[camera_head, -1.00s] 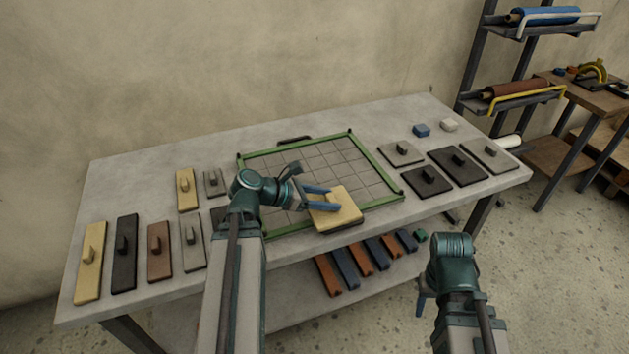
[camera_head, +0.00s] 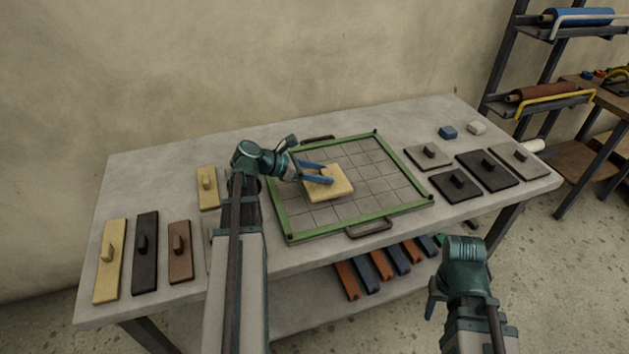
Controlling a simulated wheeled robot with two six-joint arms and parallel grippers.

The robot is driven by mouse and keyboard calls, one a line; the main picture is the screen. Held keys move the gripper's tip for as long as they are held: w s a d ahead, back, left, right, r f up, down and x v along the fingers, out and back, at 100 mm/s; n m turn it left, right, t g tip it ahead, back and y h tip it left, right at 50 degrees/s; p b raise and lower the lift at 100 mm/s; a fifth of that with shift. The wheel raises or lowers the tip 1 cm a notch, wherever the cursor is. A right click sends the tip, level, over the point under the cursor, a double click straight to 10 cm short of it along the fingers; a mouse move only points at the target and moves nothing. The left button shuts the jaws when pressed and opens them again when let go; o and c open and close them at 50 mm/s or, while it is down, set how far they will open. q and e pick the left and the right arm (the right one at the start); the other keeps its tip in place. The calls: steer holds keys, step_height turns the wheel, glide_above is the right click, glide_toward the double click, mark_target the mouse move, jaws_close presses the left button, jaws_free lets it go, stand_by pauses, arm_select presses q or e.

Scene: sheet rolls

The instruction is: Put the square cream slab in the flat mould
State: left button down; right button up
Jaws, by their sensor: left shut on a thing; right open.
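The square cream slab (camera_head: 336,188) has a small upright handle on top. My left gripper (camera_head: 318,177) has blue fingers and is shut on the slab, at its handle. The slab is over the left-middle part of the flat mould (camera_head: 397,211), a green frame with a gridded grey floor. I cannot tell whether the slab touches the floor or hangs just above it. My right gripper (camera_head: 432,298) is in front of the table at the lower right, apart from everything. Its fingers are mostly hidden behind its own arm.
Narrow cream, black and brown slabs (camera_head: 180,250) lie at the table's left. Grey and dark slabs (camera_head: 455,184) lie to the right of the mould, with a blue block (camera_head: 447,132) and a white block (camera_head: 477,128) behind. Orange and blue bars (camera_head: 372,268) lie on the shelf below.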

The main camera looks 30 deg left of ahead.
arm_select(q)
steer(key=shift+w+a, duration=0.2)
steer(key=shift+a, duration=0.1)
steer(key=shift+s+f, duration=0.1)
steer(key=shift+f, duration=0.1)
step_height(320, 180, down, 3)
steer(key=b, duration=0.3)
steer(key=shift+r, duration=0.1)
steer(key=shift+f+b, duration=0.3)
steer(key=shift+b, duration=0.05)
steer(key=shift+d+r, duration=0.1)
steer(key=shift+r, duration=0.05)
steer(key=shift+f, duration=0.25)
steer(key=shift+c, duration=1)
jaws_free()
steer(key=shift+r, duration=0.1)
